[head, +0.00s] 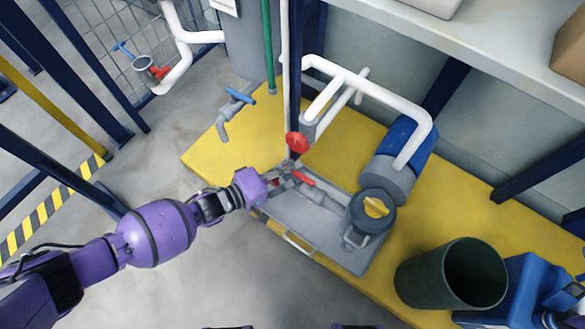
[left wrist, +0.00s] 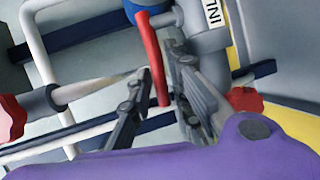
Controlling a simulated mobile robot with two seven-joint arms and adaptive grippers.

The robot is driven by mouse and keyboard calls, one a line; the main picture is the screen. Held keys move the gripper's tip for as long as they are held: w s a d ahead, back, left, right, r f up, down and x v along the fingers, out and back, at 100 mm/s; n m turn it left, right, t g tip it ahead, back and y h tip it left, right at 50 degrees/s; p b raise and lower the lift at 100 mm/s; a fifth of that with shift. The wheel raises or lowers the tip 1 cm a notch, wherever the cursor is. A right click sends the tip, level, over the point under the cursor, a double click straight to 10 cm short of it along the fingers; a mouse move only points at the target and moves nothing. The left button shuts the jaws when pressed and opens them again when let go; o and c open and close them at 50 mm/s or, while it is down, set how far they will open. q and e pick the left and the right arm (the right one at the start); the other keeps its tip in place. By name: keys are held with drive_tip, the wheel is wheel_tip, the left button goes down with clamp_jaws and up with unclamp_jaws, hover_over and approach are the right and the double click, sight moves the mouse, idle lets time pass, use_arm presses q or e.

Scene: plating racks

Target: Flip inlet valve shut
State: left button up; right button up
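The inlet valve's red lever (left wrist: 153,60) hangs down from a blue and grey valve body in the left wrist view. A white label reading "INL" (left wrist: 213,12), cut off by the frame edge, is on the grey pipe beside it. In the head view the red lever (head: 303,179) is at the grey pipe above the tray. My left gripper (head: 284,181) is right at it. In the left wrist view my left gripper (left wrist: 160,68) is open, with the lever between its fingers; I cannot tell whether they touch it.
A red round knob (head: 297,143) stands just above the gripper. A grey tray (head: 345,257) lies on the yellow platform (head: 206,158). A blue-handled tap (head: 239,96), a blue pump motor (head: 405,145), white pipes and a dark green bin (head: 425,281) are nearby. Open floor lies below the arm.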

use_arm(q)
drive_tip(key=shift+w+d+f, duration=0.1)
drive_tip(key=shift+w+d, duration=0.05)
drive_tip(key=shift+d, duration=0.1)
clamp_jaws()
